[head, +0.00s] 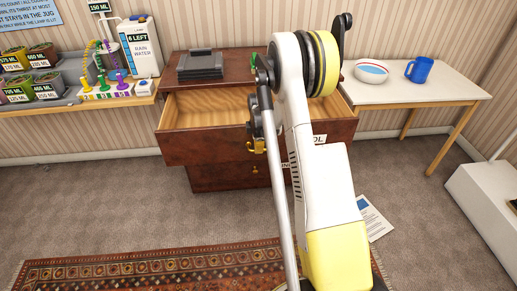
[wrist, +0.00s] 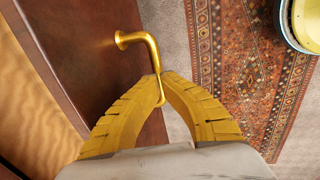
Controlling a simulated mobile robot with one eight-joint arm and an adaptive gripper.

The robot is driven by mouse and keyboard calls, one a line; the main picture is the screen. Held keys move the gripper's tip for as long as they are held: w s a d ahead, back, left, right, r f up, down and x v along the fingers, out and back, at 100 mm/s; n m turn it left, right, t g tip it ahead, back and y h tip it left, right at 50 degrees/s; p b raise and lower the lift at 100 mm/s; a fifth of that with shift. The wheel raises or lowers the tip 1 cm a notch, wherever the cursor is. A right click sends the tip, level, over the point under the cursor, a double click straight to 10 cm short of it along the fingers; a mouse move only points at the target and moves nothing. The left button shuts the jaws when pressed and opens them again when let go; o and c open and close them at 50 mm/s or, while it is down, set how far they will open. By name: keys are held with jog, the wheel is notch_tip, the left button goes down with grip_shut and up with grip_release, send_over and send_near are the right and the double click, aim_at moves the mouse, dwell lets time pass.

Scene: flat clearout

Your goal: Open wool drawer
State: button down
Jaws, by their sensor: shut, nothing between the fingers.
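The top drawer (head: 180,150) of the dark wooden chest (head: 235,63) is pulled out and its pale wooden inside shows, empty where visible. A white label (head: 319,139) on its front ends in "OL"; the rest is hidden behind my arm. The brass handle (wrist: 138,38) sticks out from the drawer front in the wrist view. My gripper (wrist: 163,78) is at the handle, its yellow fingers shut with their tips meeting beside the bar. In the head view my gripper (head: 257,145) is small and partly hidden at the drawer front.
Grey boxes (head: 200,64) lie on the chest top. A side table (head: 420,88) with a bowl (head: 371,71) and a blue mug (head: 419,70) stands at right. A patterned rug (head: 150,268) and a paper (head: 374,220) lie on the floor.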

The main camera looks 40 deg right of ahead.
jog(key=c, duration=1.5)
grip_release()
jog(key=shift+w+d+f, duration=0.1)
jog(key=shift+w+f, duration=0.05)
jog(key=shift+f, duration=0.05)
jog(key=shift+o, duration=0.2)
jog(key=shift+r, duration=0.1)
jog(key=shift+r, duration=0.1)
notch_tip(320, 180, up, 12)
jog(key=s+a, duration=0.1)
jog(key=s, duration=0.1)
jog(key=shift+f, duration=0.2)
jog(key=shift+a, duration=0.1)
